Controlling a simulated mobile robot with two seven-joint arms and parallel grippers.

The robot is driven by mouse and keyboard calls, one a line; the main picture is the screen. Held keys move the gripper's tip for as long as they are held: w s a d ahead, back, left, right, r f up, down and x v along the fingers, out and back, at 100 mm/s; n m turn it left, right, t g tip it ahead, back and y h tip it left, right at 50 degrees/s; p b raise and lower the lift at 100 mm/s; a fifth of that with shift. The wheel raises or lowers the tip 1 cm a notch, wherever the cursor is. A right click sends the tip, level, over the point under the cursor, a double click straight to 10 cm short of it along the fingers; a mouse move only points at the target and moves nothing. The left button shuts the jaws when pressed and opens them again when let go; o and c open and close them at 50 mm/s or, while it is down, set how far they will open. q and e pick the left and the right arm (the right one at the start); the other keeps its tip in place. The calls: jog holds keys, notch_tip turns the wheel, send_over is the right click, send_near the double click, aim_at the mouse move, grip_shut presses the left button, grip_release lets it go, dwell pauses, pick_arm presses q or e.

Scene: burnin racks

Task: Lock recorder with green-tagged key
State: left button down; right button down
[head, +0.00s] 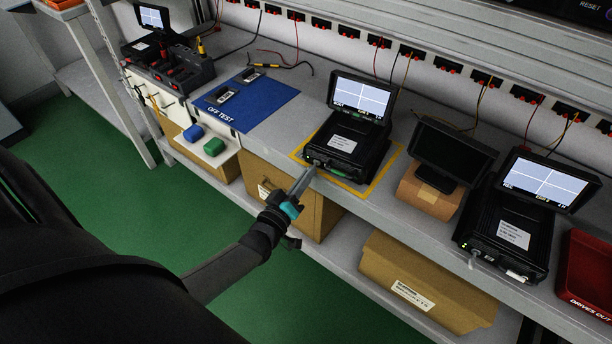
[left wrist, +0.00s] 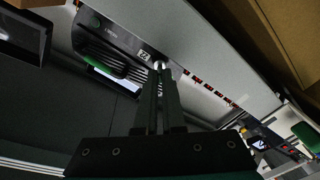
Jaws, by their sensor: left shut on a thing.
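The recorder (head: 350,145), a black box with a raised lit screen, stands inside a yellow outline on the bench. Its front also shows in the left wrist view (left wrist: 115,48). My left gripper (head: 311,172) reaches its front left corner. In the left wrist view the narrow fingers (left wrist: 159,70) are shut, with their tips at a round silver piece on the recorder's front. The key between them is almost wholly hidden, and I cannot make out its tag or how far it is in. My right gripper is not in view.
A blue mat (head: 262,100) is beside the recorder. A dark monitor (head: 449,152), a second recorder (head: 507,235) and a red bin (head: 587,270) stand to the right.

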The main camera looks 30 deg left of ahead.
pick_arm(q)
jog(key=shift+r+n, duration=0.1)
jog(key=shift+n, duration=0.4)
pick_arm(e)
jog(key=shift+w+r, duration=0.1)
pick_arm(q)
jog(key=c, duration=1.3)
grip_release()
jog(key=shift+s, duration=0.1)
